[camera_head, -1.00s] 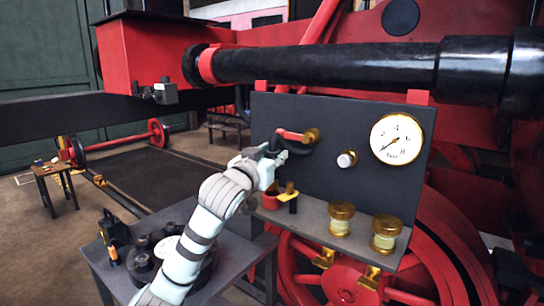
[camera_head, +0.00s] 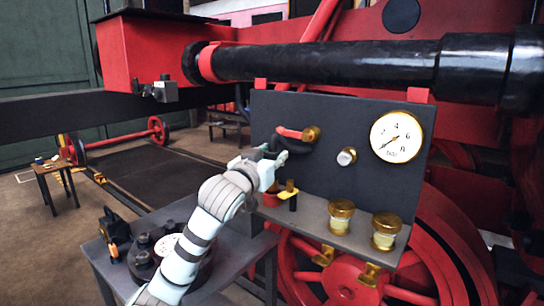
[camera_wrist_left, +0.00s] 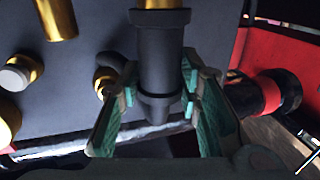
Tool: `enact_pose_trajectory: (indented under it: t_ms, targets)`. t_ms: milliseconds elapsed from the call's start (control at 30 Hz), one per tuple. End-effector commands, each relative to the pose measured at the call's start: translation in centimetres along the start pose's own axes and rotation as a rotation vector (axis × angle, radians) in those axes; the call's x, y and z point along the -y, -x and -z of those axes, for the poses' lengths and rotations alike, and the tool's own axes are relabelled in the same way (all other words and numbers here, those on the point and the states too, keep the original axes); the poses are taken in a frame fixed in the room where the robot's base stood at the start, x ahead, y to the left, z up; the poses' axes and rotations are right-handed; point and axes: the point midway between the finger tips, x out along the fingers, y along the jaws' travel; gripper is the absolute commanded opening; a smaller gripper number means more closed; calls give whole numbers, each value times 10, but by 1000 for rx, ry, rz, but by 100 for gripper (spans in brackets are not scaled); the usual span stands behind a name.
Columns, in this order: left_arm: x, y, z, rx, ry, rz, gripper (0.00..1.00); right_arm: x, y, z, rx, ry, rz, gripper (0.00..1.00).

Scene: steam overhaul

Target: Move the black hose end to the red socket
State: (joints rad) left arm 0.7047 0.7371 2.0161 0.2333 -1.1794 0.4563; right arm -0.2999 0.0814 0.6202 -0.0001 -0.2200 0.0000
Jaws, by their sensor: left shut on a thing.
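My left gripper (camera_head: 276,155) is at the left part of the dark upright panel (camera_head: 355,120). In the left wrist view its green-padded fingers (camera_wrist_left: 158,95) are shut on a black cylindrical hose end (camera_wrist_left: 160,55). Brass shows at the far end of that cylinder; I cannot tell whether they are joined. In the head view a black hose (camera_head: 299,148) curves beside the fingers, partly hidden by them. A red sleeve (camera_head: 289,133) lies above it, beside a brass fitting (camera_head: 312,134) on the panel. I cannot make out a clear red socket. My right gripper is not in view.
A pressure gauge (camera_head: 397,137) and a silver-tipped knob (camera_head: 346,157) are on the panel. A red cup (camera_head: 270,199) is below my gripper. A grey table (camera_head: 235,257) stands at lower left.

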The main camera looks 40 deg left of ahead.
Motion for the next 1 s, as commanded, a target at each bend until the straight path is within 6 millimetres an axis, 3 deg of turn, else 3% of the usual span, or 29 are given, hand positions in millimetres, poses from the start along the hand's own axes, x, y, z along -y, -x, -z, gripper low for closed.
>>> enact_pose_trajectory:
  t_ms: [1000]
  targets:
    - [0, 0, -8, -1, 0, 0, 0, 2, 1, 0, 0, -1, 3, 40]
